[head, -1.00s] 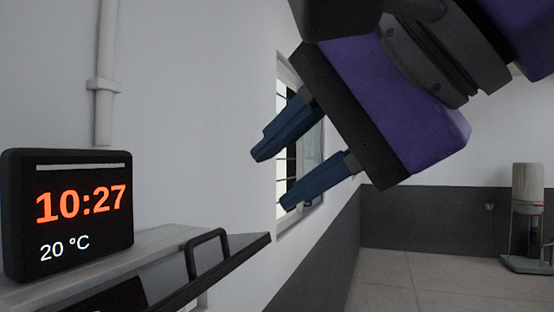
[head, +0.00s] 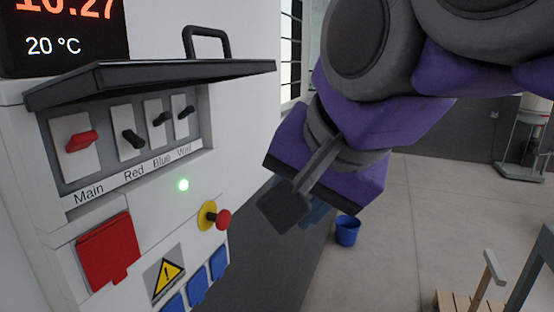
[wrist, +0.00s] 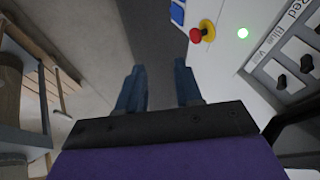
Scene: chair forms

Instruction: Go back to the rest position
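My gripper (wrist: 159,80) shows in the wrist view with its two blue fingers apart and nothing between them. In the head view my purple and grey arm is bent at the right. Its gripper (head: 317,212) points downward there, right of the white control box (head: 160,215) and apart from it, with the fingers mostly hidden behind a grey part. The box's dark cover (head: 150,78) is raised. Under it are a red Main switch (head: 82,141) and several black switches (head: 133,139). A green light (head: 183,185) is lit.
A red emergency button (head: 222,219) sticks out from the box's right side. A clock display (head: 65,35) stands on top. A blue bucket (head: 347,231) is on the floor beyond the arm. Wooden and metal furniture (head: 490,285) stands at the lower right. Open floor lies between.

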